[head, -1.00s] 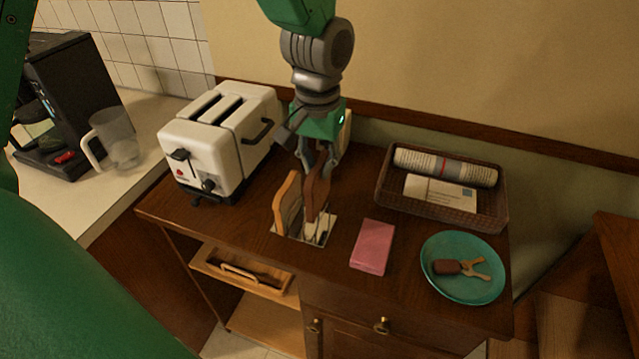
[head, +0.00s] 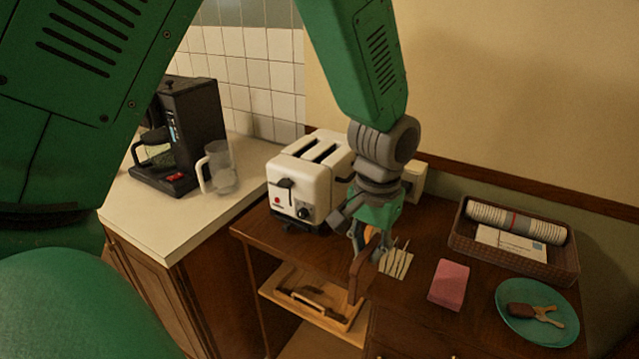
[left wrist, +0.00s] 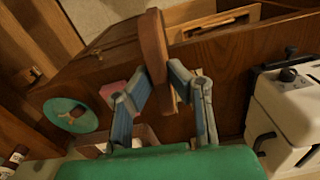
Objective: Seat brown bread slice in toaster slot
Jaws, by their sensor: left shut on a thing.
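My left gripper (head: 362,238) is shut on the brown bread slice (head: 360,278) and holds it upright near the cabinet's front edge. The slice also shows between the fingers in the left wrist view (left wrist: 153,45). The white toaster (head: 299,190) stands left of the gripper, with two empty-looking dark slots on top; my wrist covers part of its right side. In the left wrist view the toaster (left wrist: 292,115) is at the right edge. A tan bread slice (head: 370,234) in the rack (head: 397,263) is mostly hidden behind the gripper. My right gripper is not in view.
A pink sponge (head: 449,285), a teal plate (head: 510,330) with a brown-handled item and a wicker tray (head: 470,252) lie to the right. A coffee maker (head: 190,130) and glass mug (head: 220,170) stand on the left counter. An open drawer (head: 315,305) sits below.

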